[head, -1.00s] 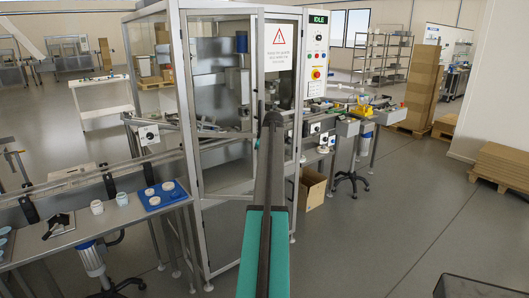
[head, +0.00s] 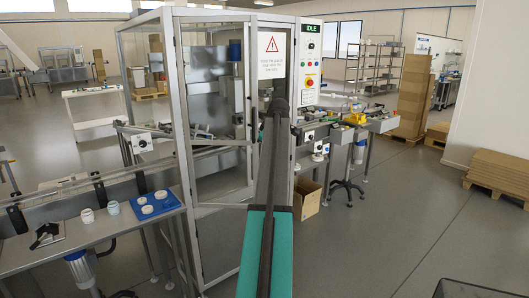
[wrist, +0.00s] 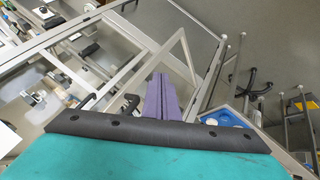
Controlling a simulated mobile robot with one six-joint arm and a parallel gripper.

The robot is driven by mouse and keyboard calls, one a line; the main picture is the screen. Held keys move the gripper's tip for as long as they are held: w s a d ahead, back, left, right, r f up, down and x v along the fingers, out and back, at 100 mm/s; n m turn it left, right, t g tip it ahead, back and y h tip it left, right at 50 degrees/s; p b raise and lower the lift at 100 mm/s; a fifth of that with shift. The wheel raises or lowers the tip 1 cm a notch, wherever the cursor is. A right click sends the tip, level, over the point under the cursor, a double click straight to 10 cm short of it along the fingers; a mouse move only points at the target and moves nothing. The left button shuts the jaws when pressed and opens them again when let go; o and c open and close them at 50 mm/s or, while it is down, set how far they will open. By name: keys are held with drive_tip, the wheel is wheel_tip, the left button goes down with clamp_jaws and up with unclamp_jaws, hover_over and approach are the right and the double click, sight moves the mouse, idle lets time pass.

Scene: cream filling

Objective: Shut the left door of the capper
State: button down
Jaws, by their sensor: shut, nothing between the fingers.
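The capper is a tall metal-framed cabinet with clear panels. Its left door (head: 214,120) has a grey frame and appears to stand ajar, angled out from the front; how wide the gap is I cannot tell. Its slanting frame (wrist: 178,42) also shows in the wrist view, with a black handle (wrist: 130,103) beside my gripper. My gripper (wrist: 157,76) shows as closed purple fingers close to the door frame; I cannot tell whether they touch it. In the head view my own arm hides the gripper and part of the doorway.
A warning sign (head: 272,55) is on the capper's upper front, left of the control panel (head: 308,65) reading IDLE. A conveyor table with a blue tray (head: 175,208) of white caps stands at left.

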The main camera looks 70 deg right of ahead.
drive_tip(key=shift+w+f, duration=0.1)
